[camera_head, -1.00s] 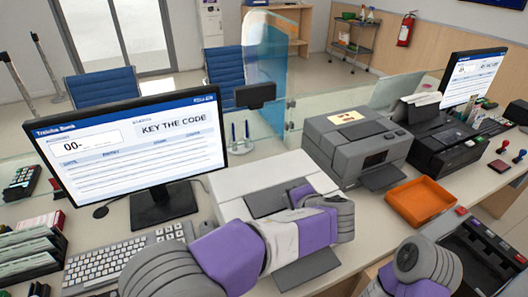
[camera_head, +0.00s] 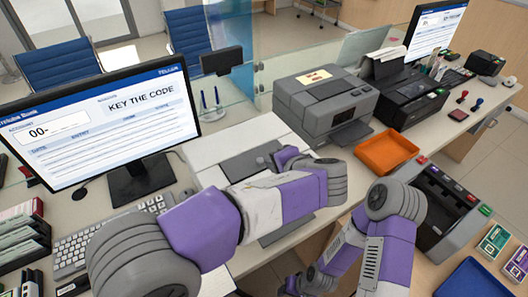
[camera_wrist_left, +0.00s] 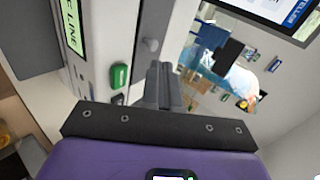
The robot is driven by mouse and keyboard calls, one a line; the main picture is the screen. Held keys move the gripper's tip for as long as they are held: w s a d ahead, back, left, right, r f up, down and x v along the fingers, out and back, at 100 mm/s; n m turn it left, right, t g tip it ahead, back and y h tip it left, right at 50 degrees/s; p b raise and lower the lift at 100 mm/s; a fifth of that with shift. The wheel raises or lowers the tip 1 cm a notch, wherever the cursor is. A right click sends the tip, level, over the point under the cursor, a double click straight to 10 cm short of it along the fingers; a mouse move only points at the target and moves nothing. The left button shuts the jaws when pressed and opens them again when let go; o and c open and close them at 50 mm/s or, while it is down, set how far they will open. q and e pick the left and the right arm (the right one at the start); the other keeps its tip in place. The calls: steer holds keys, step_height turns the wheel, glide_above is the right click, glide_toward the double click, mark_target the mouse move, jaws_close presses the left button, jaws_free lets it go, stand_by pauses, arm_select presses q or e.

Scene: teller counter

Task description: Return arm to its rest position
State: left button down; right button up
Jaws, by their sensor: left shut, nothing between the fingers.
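My left arm (camera_head: 285,197) reaches in from the lower left across the front of the counter. Its gripper (camera_head: 264,163) shows small and partly hidden behind the forearm, above the white and grey machine (camera_head: 225,150). In the left wrist view the two grey fingers (camera_wrist_left: 164,85) are together with nothing between them.
A monitor (camera_head: 100,120) reading "KEY THE CODE" and a keyboard (camera_head: 100,240) stand left. A grey printer (camera_head: 325,103), an orange tray (camera_head: 386,152) and a dark sorter-like machine (camera_head: 440,205) stand right. A glass screen runs behind. A blue tray (camera_head: 475,280) lies lower right.

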arm_select(q)
steer(key=shift+s+d+r, duration=0.2)
steer(key=shift+s+d, duration=0.15)
steer(key=shift+s, duration=0.3)
steer(key=shift+s+d+r, duration=0.2)
steer(key=shift+s+d, duration=0.15)
steer(key=shift+s, duration=0.35)
steer(key=shift+s+d+r, duration=0.2)
steer(key=shift+s+d, duration=0.15)
steer(key=shift+s, duration=0.3)
